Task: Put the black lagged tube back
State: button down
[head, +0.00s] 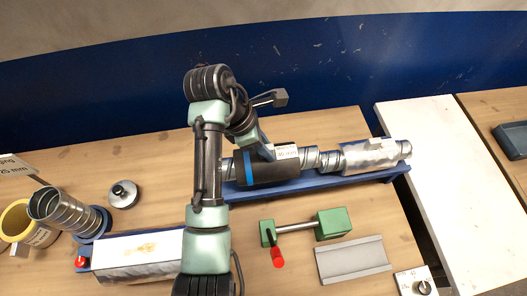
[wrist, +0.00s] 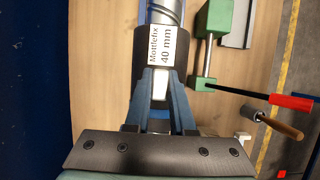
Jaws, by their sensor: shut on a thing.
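The black lagged tube (head: 268,172) has a blue band near its left end and a white label reading 40 mm. In the wrist view the black tube (wrist: 150,48) sits under my fingers, its label facing up. My gripper (head: 262,150) is shut on it from above; the blue fingers (wrist: 169,88) also show in the wrist view. The silver spiral duct (head: 310,157) lies in line with the tube at its right end; I cannot tell whether it runs inside. The tube is over the long blue rail (head: 325,185); whether it touches the rail is unclear.
A green clamp (head: 333,223) with a red handle and a grey trough (head: 352,258) lie in front of the rail. A white box (head: 135,252), a standing spiral duct (head: 65,210) and a yellow roll (head: 15,220) are at left. A white board (head: 450,190) is at right.

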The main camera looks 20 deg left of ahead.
jog(key=shift+a+f+p, duration=0.1)
jog(key=shift+f+p, duration=0.35)
jog(key=shift+f, duration=1.75)
jog(key=shift+f, duration=0.15)
jog(key=c, duration=0.8)
grip_release()
jog(key=shift+o, duration=0.2)
jog(key=p+v, duration=0.1)
jog(key=v, duration=0.9)
jog(key=shift+r, duration=0.3)
jog(key=shift+p+v, duration=0.85)
jog(key=shift+p, duration=0.05)
jog(key=shift+a, duration=0.1)
